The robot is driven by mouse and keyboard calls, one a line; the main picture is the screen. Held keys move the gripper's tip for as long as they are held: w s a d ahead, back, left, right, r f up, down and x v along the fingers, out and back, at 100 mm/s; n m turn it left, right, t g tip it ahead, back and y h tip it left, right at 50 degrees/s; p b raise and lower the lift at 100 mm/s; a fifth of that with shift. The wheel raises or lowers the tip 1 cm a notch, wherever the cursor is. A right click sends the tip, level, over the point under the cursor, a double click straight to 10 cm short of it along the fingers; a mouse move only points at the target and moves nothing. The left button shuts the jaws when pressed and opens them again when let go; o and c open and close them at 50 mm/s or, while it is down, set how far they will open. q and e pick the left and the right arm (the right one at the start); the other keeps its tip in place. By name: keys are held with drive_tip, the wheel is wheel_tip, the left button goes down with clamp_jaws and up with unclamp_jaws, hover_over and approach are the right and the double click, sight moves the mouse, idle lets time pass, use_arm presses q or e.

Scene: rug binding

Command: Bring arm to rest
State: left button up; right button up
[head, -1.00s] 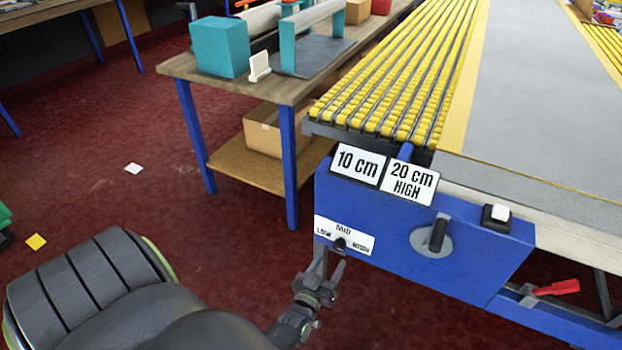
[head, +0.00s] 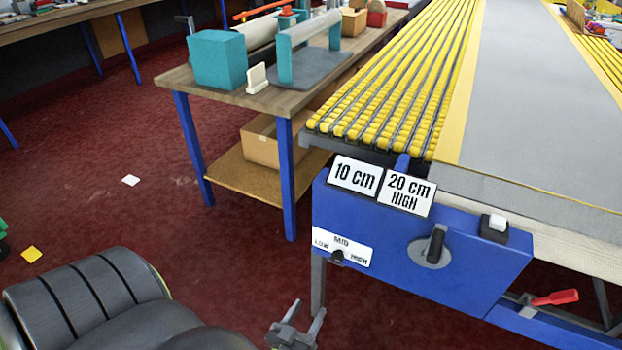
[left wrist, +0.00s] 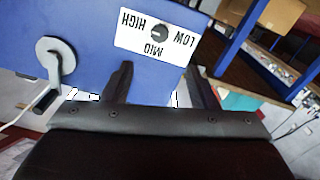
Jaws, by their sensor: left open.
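My left gripper (head: 305,322) is at the bottom of the head view, below the blue control box (head: 395,235). Its fingers are apart, with nothing between them. In the left wrist view the two dark fingers of the left gripper (left wrist: 160,88) are spread, and the box front (left wrist: 90,40) lies beyond them. The selector knob (head: 337,257) sits on the white LOW/MID/HIGH plate (head: 355,249), apart from the gripper. The plate also shows upside down in the left wrist view (left wrist: 130,40). My right gripper is in neither view.
A rotary handle (head: 436,243), a white push button (head: 497,222) and a red lever (head: 555,298) are on the machine. A wooden bench (head: 230,97) with a teal block (head: 217,60) stands at the left. The red floor between is mostly open.

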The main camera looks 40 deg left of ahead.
use_arm(q)
drive_tip(key=s+f+m+g+h+p, duration=0.3)
drive_tip(key=s+f+g+p, duration=0.45)
drive_tip(key=s+f, duration=0.5)
drive_tip(key=s+a+f+m+g+p, duration=0.1)
drive_tip(key=s+f+g, duration=0.2)
drive_tip(key=s, duration=0.5)
drive_tip(key=s+f+m+g+p, duration=0.1)
drive_tip(key=s+f+g, duration=0.2)
drive_tip(key=s+g, duration=0.2)
drive_tip(key=s, duration=0.3)
drive_tip(key=shift+a+f+g, duration=0.25)
drive_tip(key=shift+a+g, duration=0.1)
drive_tip(key=shift+a, duration=0.05)
drive_tip(key=shift+c, duration=0.3)
